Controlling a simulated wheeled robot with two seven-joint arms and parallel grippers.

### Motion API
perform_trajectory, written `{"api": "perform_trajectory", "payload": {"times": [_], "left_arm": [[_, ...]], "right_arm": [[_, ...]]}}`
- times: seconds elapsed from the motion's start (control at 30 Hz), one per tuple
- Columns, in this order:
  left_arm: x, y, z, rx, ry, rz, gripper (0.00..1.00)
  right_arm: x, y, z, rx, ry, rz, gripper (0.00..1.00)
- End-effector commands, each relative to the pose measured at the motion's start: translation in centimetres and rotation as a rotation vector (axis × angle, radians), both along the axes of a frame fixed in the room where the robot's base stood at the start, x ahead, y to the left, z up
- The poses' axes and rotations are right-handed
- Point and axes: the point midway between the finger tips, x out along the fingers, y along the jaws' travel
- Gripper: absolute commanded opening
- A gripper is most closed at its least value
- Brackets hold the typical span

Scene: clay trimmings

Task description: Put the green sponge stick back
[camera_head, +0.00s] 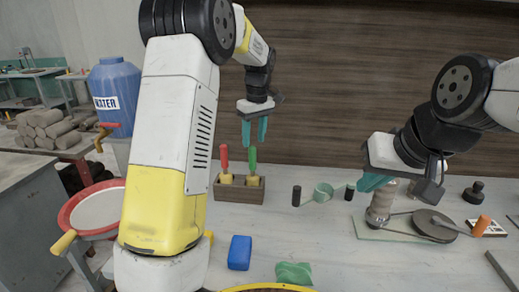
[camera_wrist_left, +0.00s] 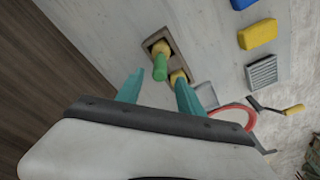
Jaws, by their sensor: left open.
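The green sponge stick (camera_head: 252,160) stands upright in the wooden holder (camera_head: 238,195), its yellow sponge end down in the right slot. A red-handled stick (camera_head: 224,158) with a yellow sponge stands in the left slot. My left gripper (camera_head: 255,131) is open and empty, just above the green handle, fingers pointing down. In the left wrist view the green handle (camera_wrist_left: 160,68) shows beyond the gap between the two teal fingers (camera_wrist_left: 158,92), apart from both. My right gripper (camera_head: 374,182) hangs at the right with teal fingers seen side-on; their gap is hidden.
A yellow block (camera_wrist_left: 258,34) shows in the left wrist view.

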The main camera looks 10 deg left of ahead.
Motion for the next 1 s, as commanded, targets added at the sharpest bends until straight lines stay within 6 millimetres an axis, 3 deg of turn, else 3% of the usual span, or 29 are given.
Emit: {"api": "perform_trajectory", "payload": {"times": [0.23, 0.37, 0.53, 0.7, 0.9, 1.0], "left_arm": [[-0.5, 0.0, 2.6, -0.006, -0.004, -0.007, 0.44], [-2.7, 0.8, 4.5, -0.039, -0.031, -0.065, 0.44], [-9.2, 2.0, 7.8, -0.107, -0.118, -0.241, 0.44], [-16.8, 2.6, 9.6, -0.13, -0.233, -0.442, 0.44], [-25.1, 2.4, 9.1, -0.089, -0.372, -0.661, 0.44], [-28.1, 2.1, 8.1, -0.054, -0.423, -0.744, 0.44]], "right_arm": [[0.0, 0.0, 0.0, 0.0, 0.0, 0.0, 0.0], [0.0, 0.0, 0.0, 0.0, 0.0, 0.0, 0.0], [0.0, 0.0, 0.0, 0.0, 0.0, 0.0, 0.0], [0.0, 0.0, 0.0, 0.0, 0.0, 0.0, 0.0], [0.0, 0.0, 0.0, 0.0, 0.0, 0.0, 0.0], [0.0, 0.0, 0.0, 0.0, 0.0, 0.0, 0.0]]}}
